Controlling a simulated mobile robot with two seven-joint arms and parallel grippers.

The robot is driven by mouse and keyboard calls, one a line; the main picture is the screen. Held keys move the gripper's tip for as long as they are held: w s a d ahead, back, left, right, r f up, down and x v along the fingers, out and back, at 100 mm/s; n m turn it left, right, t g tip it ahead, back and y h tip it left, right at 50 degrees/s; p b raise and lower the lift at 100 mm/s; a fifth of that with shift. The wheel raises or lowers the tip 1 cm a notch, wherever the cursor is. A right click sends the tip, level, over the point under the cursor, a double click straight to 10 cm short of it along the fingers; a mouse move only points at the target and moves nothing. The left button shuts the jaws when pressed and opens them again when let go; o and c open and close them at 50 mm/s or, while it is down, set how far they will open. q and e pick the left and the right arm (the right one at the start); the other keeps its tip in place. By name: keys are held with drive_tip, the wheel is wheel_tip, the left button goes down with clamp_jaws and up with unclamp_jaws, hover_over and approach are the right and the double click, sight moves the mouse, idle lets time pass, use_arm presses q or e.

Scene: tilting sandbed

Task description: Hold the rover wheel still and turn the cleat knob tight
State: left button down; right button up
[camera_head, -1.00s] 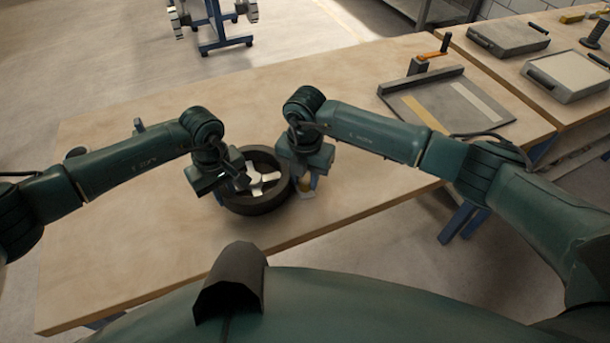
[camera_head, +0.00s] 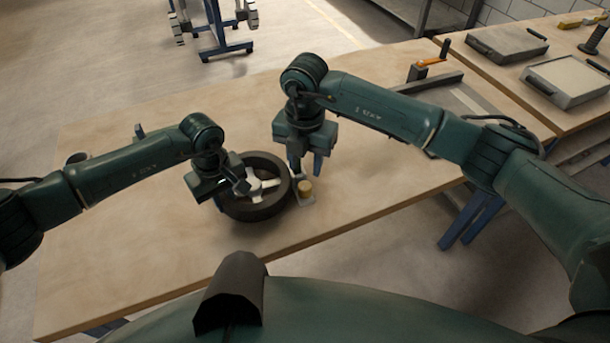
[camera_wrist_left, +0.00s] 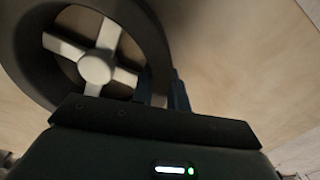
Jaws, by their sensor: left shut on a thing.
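The rover wheel (camera_head: 265,210) is a dark ring with pale spokes, lying on the bench. My left gripper (camera_head: 236,190) is shut on its left side. In the left wrist view the wheel (camera_wrist_left: 30,60) fills the upper left, and the left gripper's fingers (camera_wrist_left: 165,92) are at its rim, partly hidden by the gripper body.
The wooden bench top (camera_head: 130,250) is largely clear in front and to the left. A flat tray (camera_head: 450,105) with an orange-handled crank (camera_head: 430,62) stands at the right, partly behind my right arm. A second bench at far right holds flat grey boxes (camera_head: 565,80).

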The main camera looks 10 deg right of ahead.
sight(305, 185)
wheel_tip(305, 185, up, 5)
drive_tip(key=shift+f, duration=0.1)
idle(0.4)
wheel_tip(305, 185, down, 11)
drive_tip(key=n, duration=0.9)
drive_tip(key=shift+f, duration=0.2)
drive_tip(key=c, duration=0.7)
